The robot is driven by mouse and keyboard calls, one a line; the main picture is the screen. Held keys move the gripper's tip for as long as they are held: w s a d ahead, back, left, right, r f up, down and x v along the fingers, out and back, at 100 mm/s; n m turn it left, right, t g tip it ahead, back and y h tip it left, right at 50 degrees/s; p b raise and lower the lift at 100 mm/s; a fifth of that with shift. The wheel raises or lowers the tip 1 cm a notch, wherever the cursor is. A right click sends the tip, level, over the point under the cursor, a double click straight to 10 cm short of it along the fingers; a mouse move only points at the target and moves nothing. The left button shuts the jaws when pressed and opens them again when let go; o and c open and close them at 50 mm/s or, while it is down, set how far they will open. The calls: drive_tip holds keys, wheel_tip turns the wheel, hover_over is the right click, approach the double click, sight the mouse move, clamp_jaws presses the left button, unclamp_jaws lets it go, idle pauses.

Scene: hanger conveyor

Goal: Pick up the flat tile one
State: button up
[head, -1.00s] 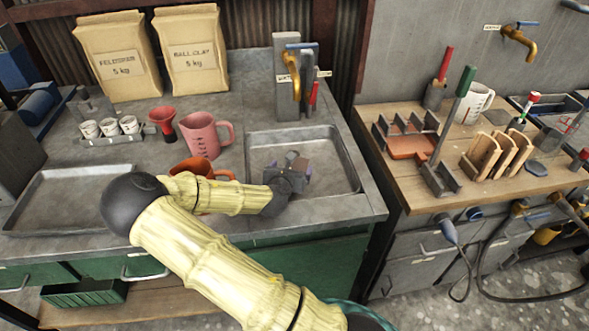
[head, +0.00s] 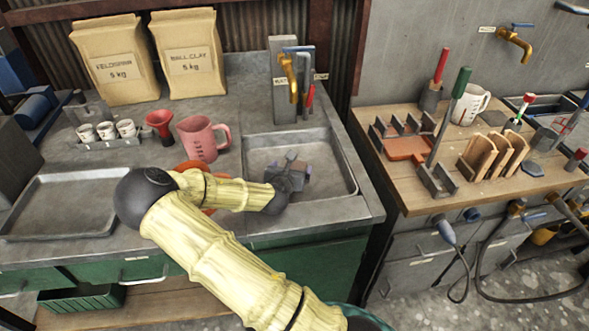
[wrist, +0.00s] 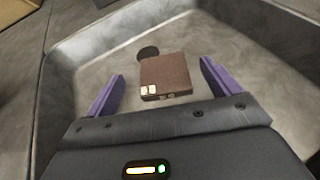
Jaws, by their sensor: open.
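In the wrist view, a flat brown square tile (wrist: 166,76) with two small pale marks on its near edge lies in the grey sink basin (wrist: 75,75). It covers part of a dark round spot (wrist: 148,53) on the basin floor. My gripper (wrist: 162,72) is open, with its two purple fingers apart on either side of the tile in the picture and no visible contact. The gap in height between fingers and tile is hard to judge. In the head view my gripper (head: 296,168) is over the sink (head: 338,165), and the tile is not discernible there.
The basin walls surround the gripper. An empty metal tray (head: 65,205) lies at the left.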

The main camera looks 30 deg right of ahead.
sight(296, 162)
drive_tip(key=x, duration=0.5)
drive_tip(key=shift+s+f, duration=0.15)
drive_tip(key=shift+s, duration=0.05)
drive_tip(key=c, duration=1.2)
wheel_tip(296, 162, up, 10)
drive_tip(key=shift+r+p, duration=0.1)
drive_tip(key=shift+p, duration=0.35)
